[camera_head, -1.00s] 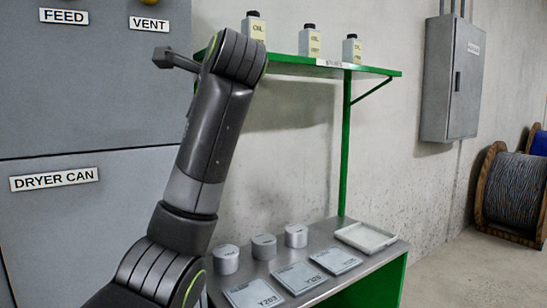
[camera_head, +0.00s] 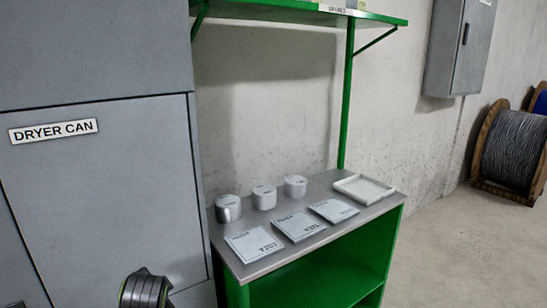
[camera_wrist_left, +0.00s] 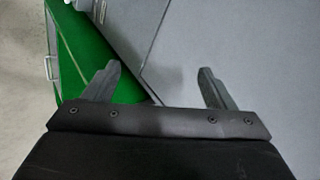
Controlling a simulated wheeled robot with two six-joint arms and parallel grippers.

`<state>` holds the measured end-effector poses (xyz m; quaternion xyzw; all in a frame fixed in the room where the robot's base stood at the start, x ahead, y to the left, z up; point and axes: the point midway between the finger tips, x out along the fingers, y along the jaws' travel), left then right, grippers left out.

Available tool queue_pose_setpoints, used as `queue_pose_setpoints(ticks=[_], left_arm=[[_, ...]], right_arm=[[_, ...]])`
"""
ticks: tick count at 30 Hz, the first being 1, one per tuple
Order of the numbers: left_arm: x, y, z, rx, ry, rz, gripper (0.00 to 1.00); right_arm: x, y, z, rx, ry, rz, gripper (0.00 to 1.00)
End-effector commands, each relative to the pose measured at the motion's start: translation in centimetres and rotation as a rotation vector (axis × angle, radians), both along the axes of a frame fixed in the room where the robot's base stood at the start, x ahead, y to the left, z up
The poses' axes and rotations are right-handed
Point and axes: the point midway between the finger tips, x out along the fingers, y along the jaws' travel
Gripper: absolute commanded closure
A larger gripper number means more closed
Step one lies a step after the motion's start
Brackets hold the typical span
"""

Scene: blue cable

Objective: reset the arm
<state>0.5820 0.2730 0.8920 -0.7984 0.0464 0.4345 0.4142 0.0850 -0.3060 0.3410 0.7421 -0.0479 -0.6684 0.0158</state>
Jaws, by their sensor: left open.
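My left gripper (camera_wrist_left: 160,88) shows in the left wrist view with its two fingers spread wide and nothing between them. Beyond the fingers are the grey cabinet face and a green panel. In the head view only a dark rounded link of my arm shows at the bottom edge, in front of the grey cabinet; the gripper itself is out of that view. My right gripper is in neither view.
A grey cabinet labelled DRYER CAN (camera_head: 110,210) fills the left. A green bench with a grey top (camera_head: 335,229) carries several round tins (camera_head: 264,198), labelled plates (camera_head: 299,226) and a white tray (camera_head: 364,189). A shelf (camera_head: 300,14) hangs above. A cable reel (camera_head: 512,150) stands right on open floor.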

Motion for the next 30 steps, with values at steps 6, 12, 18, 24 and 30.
queue_pose_setpoints(ticks=[6,12,18,24,30], left_arm=[[-8.8,2.0,-7.6,-0.16,0.052,0.157,0.22],[-17.6,3.0,-12.0,-0.293,0.093,0.315,0.22],[-25.5,3.3,-14.1,-0.402,0.127,0.467,0.22],[-30.9,3.3,-14.5,-0.47,0.151,0.579,0.22],[-34.6,3.1,-14.8,-0.516,0.171,0.664,0.22]], right_arm=[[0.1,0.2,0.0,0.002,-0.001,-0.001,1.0],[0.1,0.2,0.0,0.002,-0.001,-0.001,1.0],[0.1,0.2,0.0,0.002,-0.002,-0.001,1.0],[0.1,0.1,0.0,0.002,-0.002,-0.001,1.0],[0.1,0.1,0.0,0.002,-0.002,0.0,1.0]])
